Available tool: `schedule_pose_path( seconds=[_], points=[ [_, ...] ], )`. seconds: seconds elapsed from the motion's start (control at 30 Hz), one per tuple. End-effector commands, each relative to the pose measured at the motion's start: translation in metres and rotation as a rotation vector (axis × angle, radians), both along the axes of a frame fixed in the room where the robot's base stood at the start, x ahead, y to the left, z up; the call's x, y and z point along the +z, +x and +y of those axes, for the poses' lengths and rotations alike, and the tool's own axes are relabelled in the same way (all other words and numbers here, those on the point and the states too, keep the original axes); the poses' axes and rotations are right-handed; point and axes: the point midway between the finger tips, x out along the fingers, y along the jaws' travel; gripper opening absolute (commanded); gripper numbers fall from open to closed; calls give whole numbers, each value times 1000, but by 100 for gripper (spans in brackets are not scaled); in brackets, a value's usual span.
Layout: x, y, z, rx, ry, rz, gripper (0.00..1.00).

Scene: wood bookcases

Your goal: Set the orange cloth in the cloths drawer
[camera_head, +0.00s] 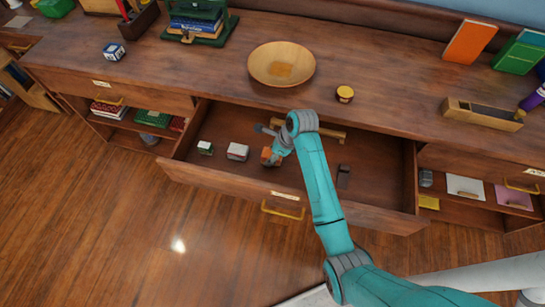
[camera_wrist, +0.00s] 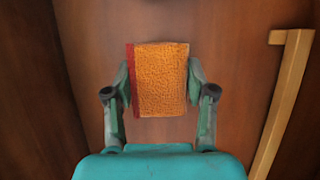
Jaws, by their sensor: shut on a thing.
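The orange cloth (camera_wrist: 162,80) is a small folded, textured block with a red left edge. In the wrist view it sits between both fingers of my gripper (camera_wrist: 160,92), which are shut on it from either side. In the head view the cloth (camera_head: 267,156) shows as a small orange patch at my gripper (camera_head: 272,155), within the outline of the open drawer (camera_head: 225,183). Brown wood lies beneath the cloth; I cannot tell if it touches the drawer floor. The drawer's front label is too small to read.
Two small pale blocks (camera_head: 237,152) (camera_head: 205,148) lie left of my gripper in the drawer. A dark block (camera_head: 343,176) and a light wooden bar (camera_head: 330,133) are to the right. Above, the countertop holds a wooden bowl (camera_head: 281,63) and a small yellow-topped jar (camera_head: 345,94).

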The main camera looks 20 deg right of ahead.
Motion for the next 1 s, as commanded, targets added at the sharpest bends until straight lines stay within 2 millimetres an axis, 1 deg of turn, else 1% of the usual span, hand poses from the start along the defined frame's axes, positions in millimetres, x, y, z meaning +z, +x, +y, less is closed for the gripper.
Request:
schedule_pose_path(
  seconds=[0.03, 0.1, 0.2, 0.53, 0.57, 0.6, 0.63, 0.67, 1.0],
  points=[
    [-8, -1, 0, 0, 0, 4, 27],
    [-18, -1, 0, -1, 0, 4, 27],
    [-25, -1, 0, -1, 0, 2, 27],
    [-27, 0, 0, -1, 0, 2, 27],
    [-27, 0, 0, -1, 0, 2, 60],
    [-27, 0, 0, -1, 1, 1, 70],
    [-27, 0, 0, -1, 1, 1, 78],
    [-27, 0, 0, -1, 1, 1, 80],
    [-25, 0, 0, 0, 0, 0, 80]
  ],
)
